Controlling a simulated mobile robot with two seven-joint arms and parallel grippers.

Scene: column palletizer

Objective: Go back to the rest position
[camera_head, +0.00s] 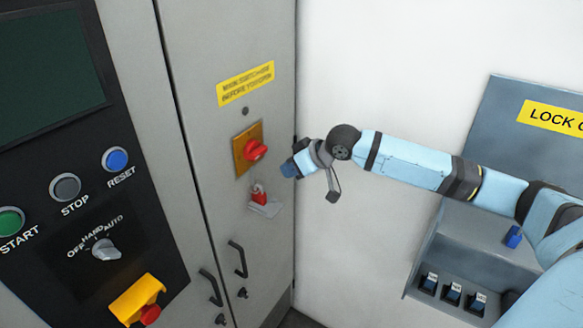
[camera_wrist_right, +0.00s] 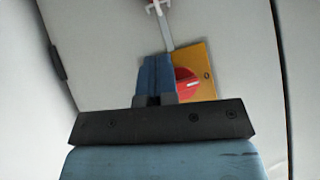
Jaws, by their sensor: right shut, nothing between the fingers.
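My right gripper (camera_head: 290,168) is in front of the grey cabinet door, close to the right of the red rotary switch (camera_head: 256,150) on its yellow plate (camera_head: 240,160). In the right wrist view the gripper (camera_wrist_right: 155,75) has its blue fingers together with nothing between them. The red switch (camera_wrist_right: 186,84) shows just beside the fingers there; whether they touch it I cannot tell. A red padlock (camera_head: 259,196) with a pale tag (camera_head: 266,209) is on the door below the switch. My left gripper is not in view.
A control panel with START (camera_head: 10,221), STOP (camera_head: 65,187) and RESET (camera_head: 115,159) buttons stands at left. A grey lockout station (camera_head: 500,130) is on the wall at right, with a blue item (camera_head: 513,237) and several labelled slots. Door handles (camera_head: 238,259) project below. White wall lies between.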

